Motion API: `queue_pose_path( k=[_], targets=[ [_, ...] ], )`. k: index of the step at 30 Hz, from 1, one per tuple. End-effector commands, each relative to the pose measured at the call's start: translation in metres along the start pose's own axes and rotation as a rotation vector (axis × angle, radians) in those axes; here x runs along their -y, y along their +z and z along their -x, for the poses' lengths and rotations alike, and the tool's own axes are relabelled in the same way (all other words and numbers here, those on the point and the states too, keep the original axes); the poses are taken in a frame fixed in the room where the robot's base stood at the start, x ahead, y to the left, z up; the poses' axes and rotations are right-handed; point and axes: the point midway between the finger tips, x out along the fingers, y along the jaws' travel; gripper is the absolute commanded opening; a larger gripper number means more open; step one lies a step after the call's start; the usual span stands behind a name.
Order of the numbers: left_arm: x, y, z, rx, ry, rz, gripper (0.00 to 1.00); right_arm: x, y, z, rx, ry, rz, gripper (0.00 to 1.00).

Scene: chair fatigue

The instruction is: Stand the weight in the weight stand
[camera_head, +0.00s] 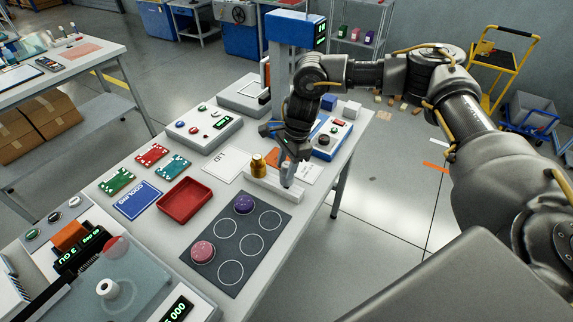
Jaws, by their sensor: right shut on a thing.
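The white weight stand (273,188) is a low bar on the table, just behind the grey mat. A brass weight (258,164) stands upright at its left end. My right gripper (287,162) points down over the right end of the stand. It is shut on a small grey piece (287,178), which looks like a weight. The fingers partly hide this piece, and I cannot tell whether it is seated in the stand or just above it. My left gripper is out of view.
A red tray (185,203) and a LID card (226,164) lie left of the stand. A blue-topped press (292,30) stands behind.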

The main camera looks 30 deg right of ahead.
Motion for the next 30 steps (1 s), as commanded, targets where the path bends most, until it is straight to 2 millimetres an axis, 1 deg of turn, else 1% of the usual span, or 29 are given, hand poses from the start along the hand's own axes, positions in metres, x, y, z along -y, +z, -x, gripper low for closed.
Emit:
queue_pose_path(
  k=[29,30],
  targets=[
    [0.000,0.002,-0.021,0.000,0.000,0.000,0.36,0.001,-0.005,-0.022,0.001,-0.002,0.000,0.20],
    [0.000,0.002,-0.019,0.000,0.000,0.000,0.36,0.001,-0.005,-0.021,0.001,-0.002,0.000,0.43]
  ],
)
